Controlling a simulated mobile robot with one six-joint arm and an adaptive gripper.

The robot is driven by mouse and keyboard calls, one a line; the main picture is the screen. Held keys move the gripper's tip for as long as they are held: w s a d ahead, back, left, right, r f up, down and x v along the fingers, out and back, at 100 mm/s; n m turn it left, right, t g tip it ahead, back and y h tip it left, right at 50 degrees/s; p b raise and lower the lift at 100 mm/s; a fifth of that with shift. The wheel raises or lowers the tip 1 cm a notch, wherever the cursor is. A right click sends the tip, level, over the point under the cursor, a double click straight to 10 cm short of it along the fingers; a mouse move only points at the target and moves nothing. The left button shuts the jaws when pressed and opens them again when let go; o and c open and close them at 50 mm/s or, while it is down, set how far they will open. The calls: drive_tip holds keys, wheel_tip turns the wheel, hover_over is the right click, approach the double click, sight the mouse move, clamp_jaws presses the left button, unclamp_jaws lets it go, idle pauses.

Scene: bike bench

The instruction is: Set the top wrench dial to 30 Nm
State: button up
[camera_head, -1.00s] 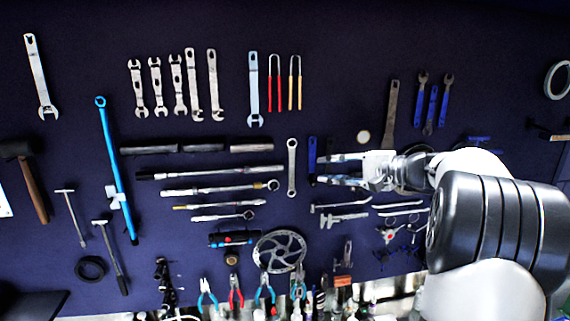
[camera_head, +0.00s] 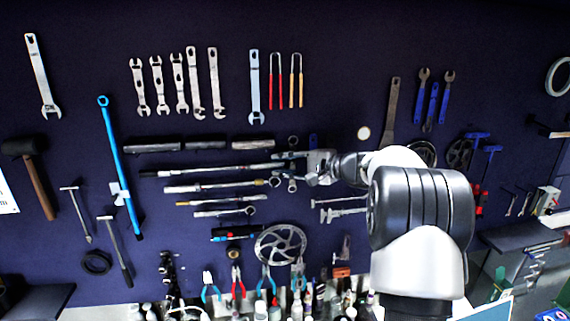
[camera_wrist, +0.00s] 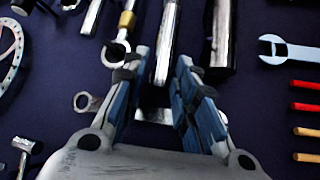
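The top wrench (camera_head: 215,170), long and silver with a dark left end, hangs horizontally on the dark wall panel. My gripper (camera_head: 277,162) is at its right end. In the wrist view the wrench's silver end (camera_wrist: 166,45) lies between the two fingers of my gripper (camera_wrist: 162,60). The fingers are apart, with gaps visible beside the wrench end. I cannot tell whether either finger touches it. No dial marks or numbers are readable; the dial's setting cannot be seen.
A ring-ended spanner (camera_wrist: 86,102) passes behind my fingers. Dark bars with silver ends (camera_wrist: 221,40) hang close beside the right finger in the wrist view. A gold-collared wrench (camera_wrist: 126,22) hangs to the left. Pliers (camera_head: 237,283) and a disc rotor (camera_head: 281,246) hang below.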

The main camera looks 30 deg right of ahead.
drive_tip(key=shift+c, duration=0.3)
clamp_jaws()
drive_tip(key=shift+b, duration=0.3)
drive_tip(key=b, duration=0.4)
drive_tip(key=shift+f+n+t, duration=0.3)
drive_tip(key=shift+f, duration=0.05)
drive_tip(key=b, duration=0.2)
drive_tip(key=shift+b, duration=0.3)
drive_tip(key=shift+n+t+y+b, duration=0.3)
drive_tip(key=shift+n+t+b, duration=0.1)
drive_tip(key=shift+b, duration=0.85)
drive_tip(key=shift+r+b, duration=0.15)
drive_tip(key=shift+b, duration=0.6)
drive_tip(key=shift+r, duration=0.1)
